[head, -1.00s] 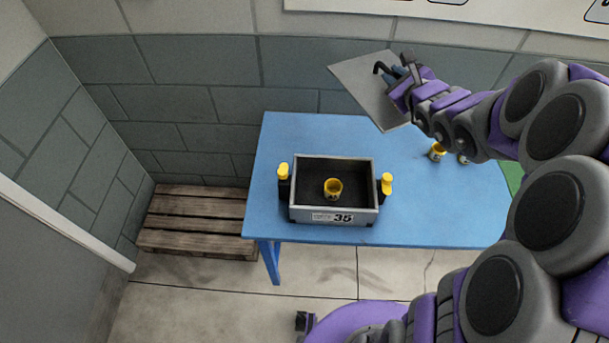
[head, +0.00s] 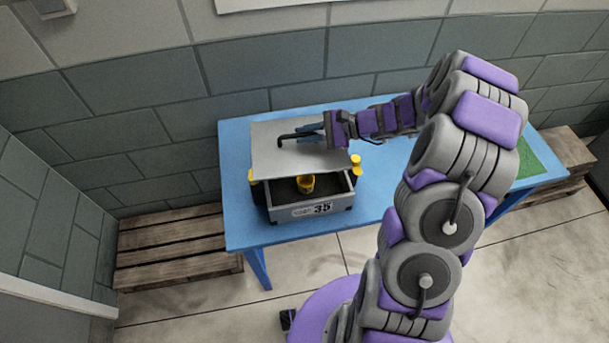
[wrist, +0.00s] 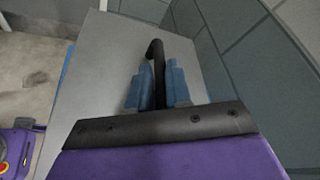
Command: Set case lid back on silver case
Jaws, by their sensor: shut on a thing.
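The silver case (head: 331,207), marked 35, stands open on the blue table with a dark inside. A yellow cup-like piece (head: 305,184) sits in it. The case lid (head: 268,159) is a flat grey plate with a black bent handle (head: 290,137). My gripper (head: 309,134) is shut on this handle and holds the lid above the back part of the case. The lid hides the case's rear; the front stays uncovered. In the wrist view the lid (wrist: 105,70) spreads below my blue fingers (wrist: 158,88), with the handle between them.
The blue table (head: 240,218) has free room right of the case. A yellow latch (head: 355,162) stands at the case's right side. A green mat (head: 535,160) lies at the table's right end. A wall stands behind; a wooden pallet (head: 170,250) lies left.

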